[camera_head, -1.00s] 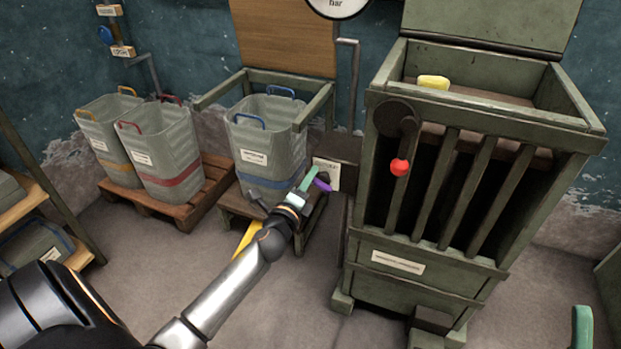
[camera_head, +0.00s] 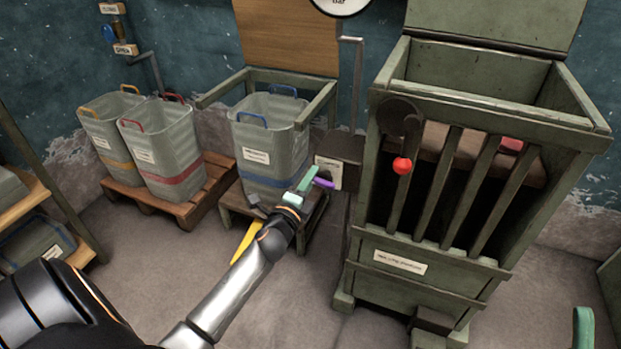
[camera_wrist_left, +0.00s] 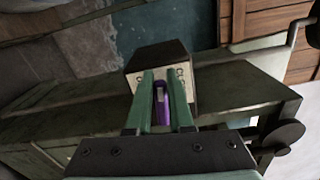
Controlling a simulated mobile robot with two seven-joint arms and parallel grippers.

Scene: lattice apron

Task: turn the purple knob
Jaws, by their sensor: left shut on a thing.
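The purple knob (camera_head: 323,183) shows as a short bar at my left gripper's tip, in front of a box with a pale label. My left gripper (camera_head: 309,182) has green fingers and is shut on the knob. In the left wrist view the purple knob (camera_wrist_left: 161,104) sits between the two fingers (camera_wrist_left: 162,92), against the dark box with a pale face (camera_wrist_left: 160,62). The fingers hide part of the knob. At the lower right edge of the head view, one green finger of my right gripper (camera_head: 583,328) shows; its other parts are out of view.
A green slatted press (camera_head: 400,262) stands right, with a red-balled crank (camera_head: 402,166) and a pinkish piece (camera_head: 511,145) behind its slats. A grey basket (camera_head: 268,145) with blue handles stands behind my left arm. Two more baskets stand on a pallet (camera_head: 165,206).

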